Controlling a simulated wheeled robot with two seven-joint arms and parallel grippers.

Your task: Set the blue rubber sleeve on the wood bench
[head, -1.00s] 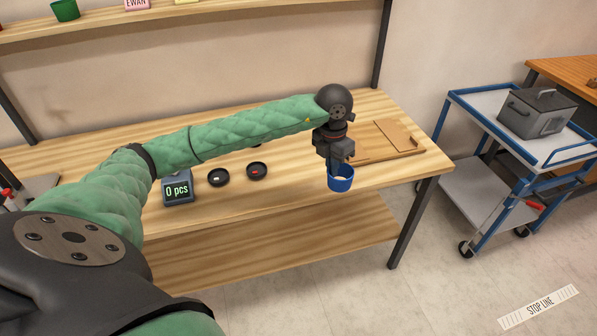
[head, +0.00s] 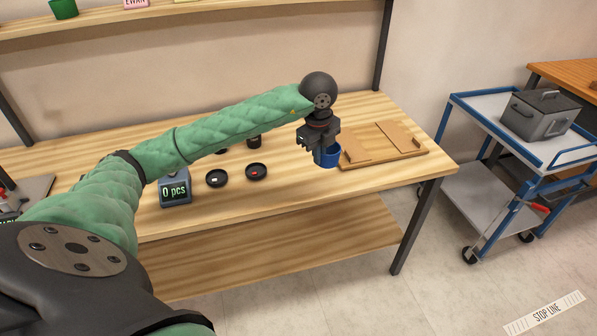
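The blue rubber sleeve (head: 330,157) is a small open-topped blue cup shape in the head view, near the right end of the wood bench (head: 290,188). My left gripper (head: 319,150) points down at the sleeve and appears shut on its wall. The gripper hides the sleeve's upper left part. The sleeve is over the bench top, left of a wooden tray; I cannot tell whether its base touches the wood. My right gripper is not in view.
A wooden tray (head: 384,158) lies just right of the sleeve. Two black dishes (head: 216,179) (head: 256,172) and a counter reading "0 pcs" (head: 174,190) stand to the left. The bench front between the dishes and tray is clear. A blue-railed cart (head: 480,115) stands right.

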